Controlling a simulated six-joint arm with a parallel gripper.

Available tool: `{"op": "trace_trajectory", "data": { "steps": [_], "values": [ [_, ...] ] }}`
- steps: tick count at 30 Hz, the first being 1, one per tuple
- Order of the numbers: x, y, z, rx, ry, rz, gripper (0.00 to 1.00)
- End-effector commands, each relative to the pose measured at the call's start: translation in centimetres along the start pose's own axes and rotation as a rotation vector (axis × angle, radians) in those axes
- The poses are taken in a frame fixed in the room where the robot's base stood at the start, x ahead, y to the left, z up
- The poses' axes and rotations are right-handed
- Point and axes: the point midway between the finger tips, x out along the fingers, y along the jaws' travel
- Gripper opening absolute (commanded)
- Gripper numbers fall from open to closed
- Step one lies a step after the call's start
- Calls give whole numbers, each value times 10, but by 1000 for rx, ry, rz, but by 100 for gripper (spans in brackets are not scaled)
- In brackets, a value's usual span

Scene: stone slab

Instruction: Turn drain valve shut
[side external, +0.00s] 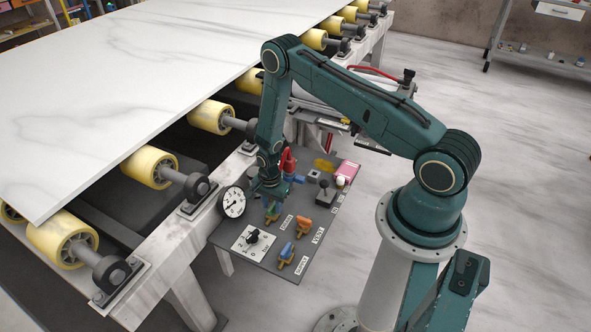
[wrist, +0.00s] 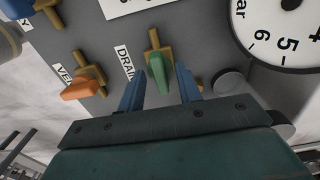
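The drain valve has a green handle (wrist: 160,74) on a brass body (wrist: 153,42), beside a label reading DRAIN (wrist: 125,61). In the wrist view the handle points toward my gripper, roughly in line with the brass body. My gripper (wrist: 158,70) is open, with one blue finger on each side of the green handle. Gaps show between the handle and both fingers. In the side external view my gripper (side external: 271,204) reaches down over the dark panel (side external: 258,270), and its fingers partly hide the green valve.
An orange valve (side external: 304,226) labelled VENT and a blue valve (side external: 287,251) stand close by. A round gauge (side external: 232,202) and a white dial plate (side external: 253,242) are near. A red item (side external: 288,160) and a joystick (side external: 325,192) stand behind. Rollers carry the stone slab (side external: 130,80).

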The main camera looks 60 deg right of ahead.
Motion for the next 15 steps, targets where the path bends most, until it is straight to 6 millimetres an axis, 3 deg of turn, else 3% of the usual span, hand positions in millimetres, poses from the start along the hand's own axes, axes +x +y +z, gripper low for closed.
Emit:
{"op": "trace_trajectory", "data": {
  "steps": [6, 11, 15],
  "values": [
    [0, 0, 0, 0, 0, 0, 35],
    [0, 0, 0, 0, 0, 0, 3],
    [0, 0, 0, 0, 0, 0, 0]
  ]
}}
